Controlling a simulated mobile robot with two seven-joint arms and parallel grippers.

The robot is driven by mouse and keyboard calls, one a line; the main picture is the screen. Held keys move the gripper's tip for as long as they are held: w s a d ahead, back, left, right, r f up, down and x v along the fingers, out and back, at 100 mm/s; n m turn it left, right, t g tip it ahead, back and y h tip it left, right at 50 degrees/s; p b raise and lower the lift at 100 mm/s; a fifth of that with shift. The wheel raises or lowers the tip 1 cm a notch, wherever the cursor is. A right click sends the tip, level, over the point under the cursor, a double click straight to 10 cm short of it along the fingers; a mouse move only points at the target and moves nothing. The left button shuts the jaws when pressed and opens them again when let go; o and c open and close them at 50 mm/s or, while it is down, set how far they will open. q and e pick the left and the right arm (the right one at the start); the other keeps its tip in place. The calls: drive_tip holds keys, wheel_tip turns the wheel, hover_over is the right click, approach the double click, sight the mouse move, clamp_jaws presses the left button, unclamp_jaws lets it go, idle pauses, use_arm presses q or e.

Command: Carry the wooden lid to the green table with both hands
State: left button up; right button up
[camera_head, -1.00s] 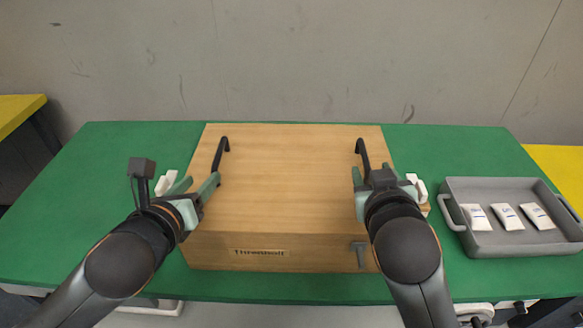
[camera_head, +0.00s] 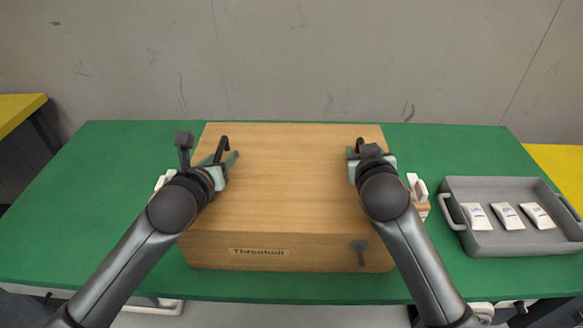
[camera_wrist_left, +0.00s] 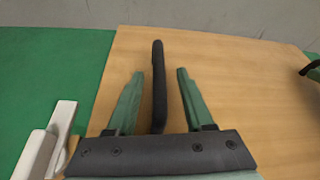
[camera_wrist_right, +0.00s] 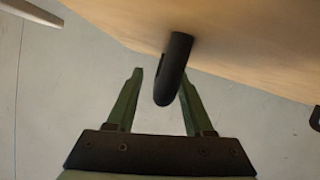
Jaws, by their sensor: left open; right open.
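The wooden lid (camera_head: 290,180) is the top of a light wooden box on the green table (camera_head: 120,150). It has a black handle near each side edge, the left handle (camera_head: 222,150) and the right handle (camera_head: 361,146). My left gripper (camera_head: 226,160) is open at the left handle; in the left wrist view its fingers (camera_wrist_left: 158,90) stand on either side of that handle (camera_wrist_left: 158,80), apart from it. My right gripper (camera_head: 352,152) is open at the right handle; in the right wrist view its fingers (camera_wrist_right: 160,90) flank the handle's black end (camera_wrist_right: 175,70). My right wrist hides part of the right handle.
A grey tray (camera_head: 485,240) with several white packets (camera_head: 506,216) stands on the table to the right. A white object (camera_head: 417,187) is beside the box's right side. A black latch (camera_head: 360,253) is on the box front. The table's left part is clear.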

use_arm(q)
clamp_jaws()
use_arm(e)
clamp_jaws()
idle(1.1)
